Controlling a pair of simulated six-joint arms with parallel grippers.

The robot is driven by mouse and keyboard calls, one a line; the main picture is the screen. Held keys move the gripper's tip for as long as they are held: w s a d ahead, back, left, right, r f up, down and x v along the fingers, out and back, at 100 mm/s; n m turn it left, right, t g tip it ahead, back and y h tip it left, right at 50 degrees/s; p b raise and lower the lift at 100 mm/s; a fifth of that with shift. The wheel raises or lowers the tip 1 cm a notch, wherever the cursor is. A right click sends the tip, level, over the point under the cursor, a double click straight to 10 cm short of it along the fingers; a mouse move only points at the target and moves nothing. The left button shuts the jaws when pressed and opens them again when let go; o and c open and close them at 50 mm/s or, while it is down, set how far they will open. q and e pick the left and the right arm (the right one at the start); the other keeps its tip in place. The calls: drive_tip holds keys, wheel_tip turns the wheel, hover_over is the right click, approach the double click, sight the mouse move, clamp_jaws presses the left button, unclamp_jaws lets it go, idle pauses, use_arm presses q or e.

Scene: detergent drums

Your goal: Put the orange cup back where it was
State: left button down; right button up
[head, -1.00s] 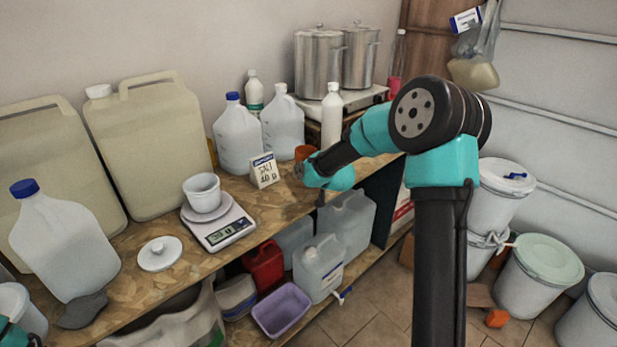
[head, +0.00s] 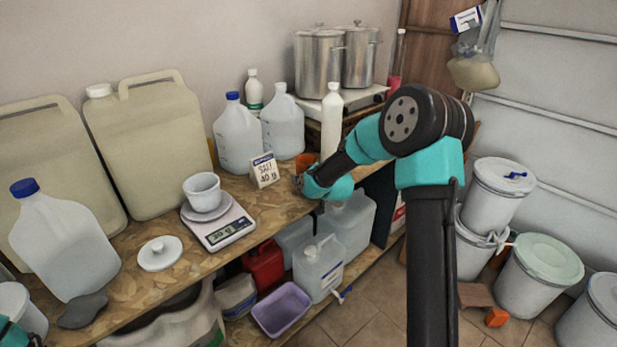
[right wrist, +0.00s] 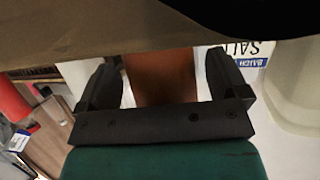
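My right gripper (head: 300,182) is at the cup. In the right wrist view the cup's orange-brown side (right wrist: 160,80) is between the two dark fingers of the gripper (right wrist: 163,62). A thin gap shows between the cup and the right-hand finger; the left-hand finger is very close to it. The fingers look open around the cup. Of my left arm only a teal piece shows at the head view's lower left corner; its fingers are out of sight.
The salt label card (head: 264,170) stands just left of the cup. Jugs (head: 240,140) and a white bottle (head: 331,120) stand nearby. The scale (head: 220,222) carries a white cup (head: 202,190). Bare bench (head: 270,205) lies in front of the card.

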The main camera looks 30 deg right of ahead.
drive_tip(key=shift+r, duration=0.15)
drive_tip(key=shift+s+r, duration=0.1)
drive_tip(key=shift+s, duration=0.05)
drive_tip(key=v, duration=1.1)
drive_tip(key=shift+s+a+r, duration=0.1)
drive_tip(key=shift+s, duration=0.25)
